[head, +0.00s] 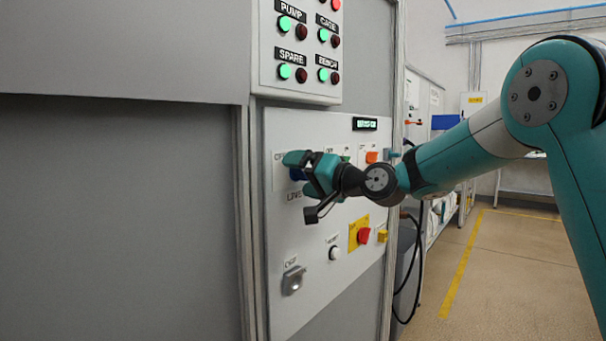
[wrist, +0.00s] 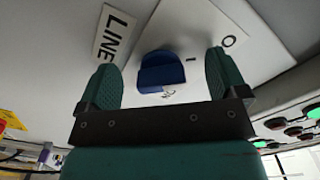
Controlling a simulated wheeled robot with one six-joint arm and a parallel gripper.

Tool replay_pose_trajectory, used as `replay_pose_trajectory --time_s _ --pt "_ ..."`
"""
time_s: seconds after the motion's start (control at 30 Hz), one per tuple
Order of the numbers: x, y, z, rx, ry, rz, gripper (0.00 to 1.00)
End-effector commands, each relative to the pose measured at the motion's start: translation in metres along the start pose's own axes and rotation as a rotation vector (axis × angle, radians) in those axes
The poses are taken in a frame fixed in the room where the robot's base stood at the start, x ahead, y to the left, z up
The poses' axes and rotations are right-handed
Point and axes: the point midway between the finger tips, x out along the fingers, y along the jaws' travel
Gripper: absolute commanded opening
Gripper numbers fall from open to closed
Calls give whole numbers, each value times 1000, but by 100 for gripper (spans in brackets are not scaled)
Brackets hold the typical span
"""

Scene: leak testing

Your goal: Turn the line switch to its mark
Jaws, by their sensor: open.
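The line switch (wrist: 162,72) is a blue knob on a pale square plate, seen in the wrist view between my two fingers. The plate (wrist: 205,22) carries the marks "O" and "I", and a "LINE" label (wrist: 116,33) sits beside it. My gripper (wrist: 168,82) is open, with a teal finger on each side of the knob and a visible gap on both sides. In the head view my gripper (head: 303,172) is at the panel's upper left, and the blue knob (head: 297,174) is mostly hidden behind it.
The panel (head: 280,235) also holds a red button (head: 364,235) on a yellow plate, a white button (head: 334,253) and a grey latch-like part (head: 293,280) below. A lamp box (head: 300,50) with green and red lights is above. Floor on the right is clear.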

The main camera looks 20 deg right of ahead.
Motion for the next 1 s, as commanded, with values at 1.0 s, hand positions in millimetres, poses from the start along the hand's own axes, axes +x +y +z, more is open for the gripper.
replay_pose_trajectory --time_s 1.0 --pt "-58 0 0 -1 1 0 91"
